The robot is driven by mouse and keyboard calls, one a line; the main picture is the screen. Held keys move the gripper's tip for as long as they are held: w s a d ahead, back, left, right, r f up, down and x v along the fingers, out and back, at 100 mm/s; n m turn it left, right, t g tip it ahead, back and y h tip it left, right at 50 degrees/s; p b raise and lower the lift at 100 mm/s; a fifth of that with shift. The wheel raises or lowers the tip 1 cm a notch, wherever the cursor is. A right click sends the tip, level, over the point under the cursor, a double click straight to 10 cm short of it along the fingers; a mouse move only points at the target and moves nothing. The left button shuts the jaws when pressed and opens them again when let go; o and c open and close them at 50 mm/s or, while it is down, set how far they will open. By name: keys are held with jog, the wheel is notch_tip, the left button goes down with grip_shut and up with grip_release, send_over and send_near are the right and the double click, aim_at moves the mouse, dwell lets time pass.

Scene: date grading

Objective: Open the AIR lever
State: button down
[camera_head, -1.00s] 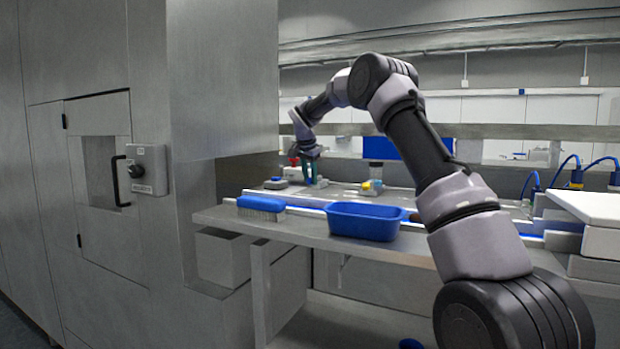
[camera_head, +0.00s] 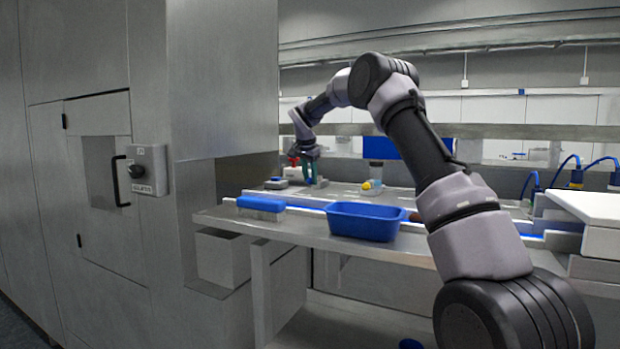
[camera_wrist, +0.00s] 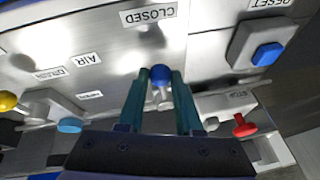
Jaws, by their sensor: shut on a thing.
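The AIR lever shows in the wrist view as a blue rounded knob (camera_wrist: 160,72) on a steel panel, below a plate (camera_wrist: 148,14) reading CLOSED. An AIR label (camera_wrist: 87,59) is to its left. My gripper (camera_wrist: 161,82) has its two teal fingers on either side of the knob and is shut on it. The lever's stem is mostly hidden between the fingers. In the head view my gripper (camera_head: 309,170) is small and far off at the back of the bench, and the lever cannot be made out there.
In the wrist view a blue RESET button (camera_wrist: 267,54) is at the right, a red knob (camera_wrist: 243,125) lower right, and yellow (camera_wrist: 8,101) and light-blue (camera_wrist: 69,125) knobs at the left. In the head view a blue tub (camera_head: 365,222) and blue brush (camera_head: 261,203) are nearer on the bench.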

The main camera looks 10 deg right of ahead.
jog(key=d+n, duration=0.1)
jog(key=n, duration=0.1)
jog(key=s+d+n+y, duration=0.1)
jog(key=n, duration=0.1)
jog(key=shift+d+y, duration=0.3)
jog(key=shift+d, duration=0.05)
jog(key=d+n+y, duration=0.1)
jog(key=n, duration=0.1)
jog(key=d+n+y, duration=0.1)
jog(key=d+n, duration=0.1)
jog(key=shift+n, duration=0.3)
jog(key=d+n, duration=0.1)
jog(key=n, duration=0.1)
jog(key=w+d+n+g+y, duration=0.1)
jog(key=n, duration=0.1)
jog(key=shift+d+y, duration=0.3)
jog(key=shift+d, duration=0.05)
jog(key=shift+w+d+n+g+y, duration=0.2)
jog(key=shift+w+d+n+g, duration=0.15)
jog(key=shift+n, duration=0.55)
jog(key=shift+w+d+n+g+y, duration=0.25)
jog(key=shift+w+d+n, duration=0.15)
jog(key=shift+n, duration=0.5)
jog(key=shift+w+d+n+g+y, duration=0.15)
jog(key=shift+w+d+n+g, duration=0.2)
jog(key=shift+n, duration=0.55)
jog(key=c, duration=0.6)
grip_release()
